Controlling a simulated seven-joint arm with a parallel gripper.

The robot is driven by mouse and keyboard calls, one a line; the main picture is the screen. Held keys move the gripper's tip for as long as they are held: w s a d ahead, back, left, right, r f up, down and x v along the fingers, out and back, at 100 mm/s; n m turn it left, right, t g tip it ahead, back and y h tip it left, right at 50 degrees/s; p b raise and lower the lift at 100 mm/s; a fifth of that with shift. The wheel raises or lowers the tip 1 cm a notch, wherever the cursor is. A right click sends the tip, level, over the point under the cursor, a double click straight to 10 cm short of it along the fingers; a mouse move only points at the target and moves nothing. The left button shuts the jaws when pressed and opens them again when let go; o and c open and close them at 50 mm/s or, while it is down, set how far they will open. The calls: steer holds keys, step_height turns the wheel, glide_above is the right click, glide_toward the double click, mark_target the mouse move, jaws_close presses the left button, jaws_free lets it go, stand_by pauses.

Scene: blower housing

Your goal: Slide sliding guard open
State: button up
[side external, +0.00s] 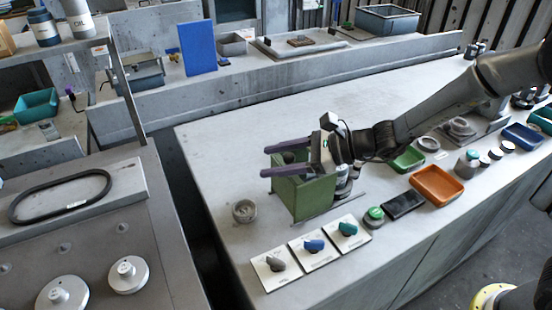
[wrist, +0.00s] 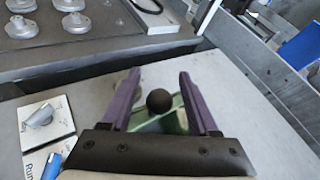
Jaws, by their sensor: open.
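A green box-like housing (side external: 312,196) stands on the grey bench in the side external view. My gripper (side external: 271,161) has two long purple fingers that reach over its top, pointing left. In the wrist view a black ball knob (wrist: 159,101) sits between the open fingers of my gripper (wrist: 159,76), with a gap on both sides. Green surface (wrist: 150,118) shows around and below the knob, partly hidden by the fingers and gripper body. I cannot tell the sliding guard's edges from the rest of the green housing.
Three switch plates with a grey knob (side external: 276,264), a blue knob (side external: 314,245) and a teal knob (side external: 348,229) lie in front of the housing. A small round grey cup (side external: 244,211) stands left of it. An orange tray (side external: 437,183) and green tray (side external: 408,159) are to the right.

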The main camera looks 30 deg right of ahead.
steer(key=shift+s+d, duration=0.1)
steer(key=v, duration=1.3)
steer(key=shift+s+r, duration=0.2)
steer(key=shift+d, duration=0.15)
steer(key=s+a+r+n, duration=0.1)
steer(key=s+r+n, duration=0.4)
steer(key=s+r, duration=0.15)
steer(key=s+d+n+g+h, duration=0.1)
steer(key=s+n+g, duration=0.2)
steer(key=s+n, duration=0.45)
steer(key=s+d+f+n+h, duration=0.2)
steer(key=s+d+n+h, duration=0.2)
steer(key=d, duration=0.3)
steer(key=s+d+f+n+h, duration=0.2)
steer(key=s+d+n+h, duration=0.2)
steer(key=d, duration=0.4)
steer(key=n+h, duration=0.1)
steer(key=n, duration=0.1)
steer(key=shift+s+d+f+n+h, duration=0.25)
steer(key=shift+s+f+n+h, duration=0.1)
steer(key=shift+s+h, duration=0.05)
